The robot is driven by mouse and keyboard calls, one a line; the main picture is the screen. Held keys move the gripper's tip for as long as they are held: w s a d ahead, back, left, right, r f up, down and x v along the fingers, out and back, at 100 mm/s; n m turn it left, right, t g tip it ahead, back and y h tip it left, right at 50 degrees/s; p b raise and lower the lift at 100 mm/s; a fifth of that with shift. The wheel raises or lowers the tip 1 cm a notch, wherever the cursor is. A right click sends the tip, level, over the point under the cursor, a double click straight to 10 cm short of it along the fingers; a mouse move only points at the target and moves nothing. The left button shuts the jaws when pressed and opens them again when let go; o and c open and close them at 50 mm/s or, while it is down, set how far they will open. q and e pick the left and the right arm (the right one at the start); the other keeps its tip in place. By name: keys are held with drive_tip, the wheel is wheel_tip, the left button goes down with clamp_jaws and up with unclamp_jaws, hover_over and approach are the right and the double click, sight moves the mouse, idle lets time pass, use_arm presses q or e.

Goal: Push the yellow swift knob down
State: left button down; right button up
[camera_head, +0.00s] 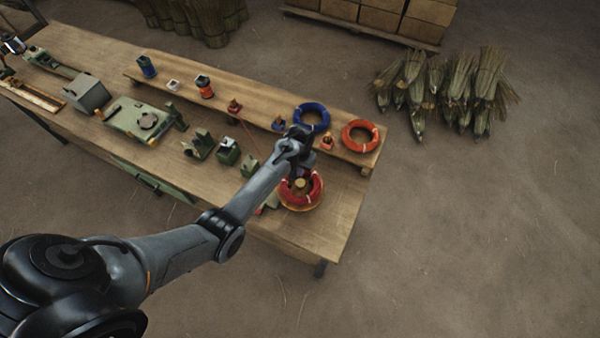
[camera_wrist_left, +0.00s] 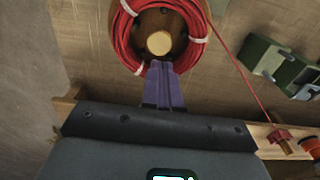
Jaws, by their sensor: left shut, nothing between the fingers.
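The pale yellow swift knob (camera_wrist_left: 159,43) stands at the centre of a red wire coil (camera_wrist_left: 201,34) in the left wrist view. In the head view the knob (camera_head: 299,184) shows inside the red coil (camera_head: 316,188), on a round wooden swift near the right end of the bench. My left gripper (camera_wrist_left: 161,70) is shut and empty, its purple fingers together. Its tips lie just beside the knob in the picture; I cannot tell whether they touch it. In the head view my left arm and wrist (camera_head: 291,148) partly cover the coil. My right gripper is not in view.
A blue coil (camera_head: 312,116) and an orange-red coil (camera_head: 361,135) lie on the raised shelf behind. Green fixtures (camera_head: 228,152) stand left of the swift. A red wire (camera_wrist_left: 240,70) runs from the coil to a small red post (camera_wrist_left: 279,136). The bench's right end (camera_head: 350,205) is bare.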

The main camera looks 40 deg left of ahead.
use_arm(q)
wheel_tip(320, 180, up, 7)
idle(0.3)
idle(0.4)
drive_tip(key=s+d+f+m+g+p, duration=0.1)
drive_tip(key=s+f, duration=0.2)
drive_tip(key=s, duration=0.5)
drive_tip(key=s+f+g+y, duration=0.1)
drive_tip(key=s+f, duration=0.2)
drive_tip(key=s, duration=0.5)
drive_tip(key=s+d+f+m+g+p, duration=0.1)
drive_tip(key=s+f, duration=0.3)
drive_tip(key=s, duration=0.4)
drive_tip(key=s+d+r+m+t+p, duration=0.1)
drive_tip(key=s+d+r+m+t, duration=0.1)
drive_tip(key=s+d+r, duration=0.5)
drive_tip(key=w+d+r+m+t+h, duration=0.1)
drive_tip(key=w+d+r+t, duration=0.1)
drive_tip(key=r, duration=0.5)
drive_tip(key=w+d+r+t, duration=0.1)
drive_tip(key=d+r+t, duration=0.1)
drive_tip(key=r, duration=0.5)
wheel_tip(320, 180, down, 36)
drive_tip(key=b, duration=3.6)
drive_tip(key=shift+w+a+r+t, duration=0.15)
drive_tip(key=shift+w+r+t, duration=0.05)
drive_tip(key=shift+w+t, duration=0.1)
